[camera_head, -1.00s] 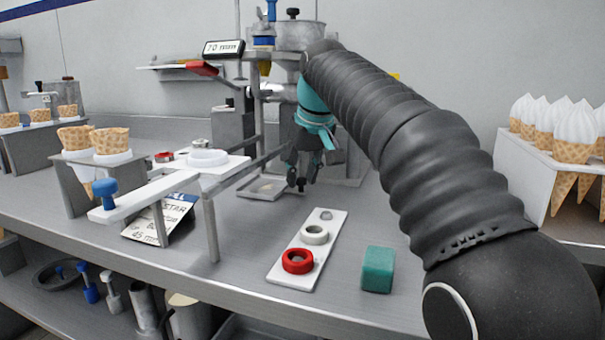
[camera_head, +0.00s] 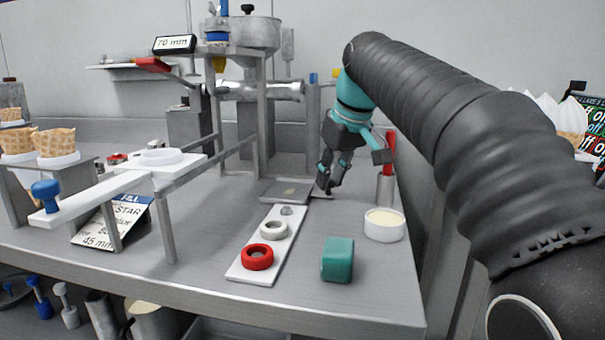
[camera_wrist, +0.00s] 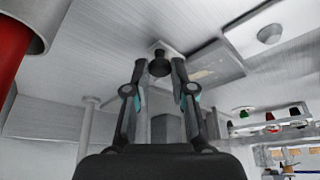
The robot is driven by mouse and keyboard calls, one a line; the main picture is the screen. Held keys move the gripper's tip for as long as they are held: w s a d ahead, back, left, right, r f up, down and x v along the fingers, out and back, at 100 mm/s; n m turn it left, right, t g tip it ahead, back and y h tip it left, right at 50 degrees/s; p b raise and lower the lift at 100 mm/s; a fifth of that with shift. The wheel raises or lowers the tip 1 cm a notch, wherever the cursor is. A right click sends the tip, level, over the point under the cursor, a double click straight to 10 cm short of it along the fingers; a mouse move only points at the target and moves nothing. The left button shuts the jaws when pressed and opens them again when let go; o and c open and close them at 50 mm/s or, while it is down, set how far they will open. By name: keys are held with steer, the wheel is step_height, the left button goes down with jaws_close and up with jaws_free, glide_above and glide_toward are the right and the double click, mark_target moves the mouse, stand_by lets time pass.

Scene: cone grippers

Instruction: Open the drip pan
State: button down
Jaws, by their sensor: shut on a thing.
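The drip pan (camera_head: 284,191) is a shallow grey metal tray on the counter, at the right foot of the steel machine in the head view. It also shows in the wrist view (camera_wrist: 212,72), with a black knob (camera_wrist: 159,66) on its near side. My gripper (camera_head: 324,186) is at the right end of the pan, pointing down. In the wrist view, my gripper's fingers (camera_wrist: 160,82) are closed around the knob. The knob is hidden behind the fingers in the head view.
A white strip with rings (camera_head: 243,268) lies in front of the pan. A teal block (camera_head: 338,260), a white tub (camera_head: 384,226) and a metal cup with a red handle (camera_head: 385,188) stand to the right. The counter's right edge is close behind them.

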steer(key=shift+d, duration=0.35)
steer(key=c, duration=1)
jaws_free()
steer(key=shift+r, duration=0.1)
steer(key=v, duration=1.1)
steer(key=shift+s+d+r, duration=0.15)
steer(key=shift+r, duration=0.15)
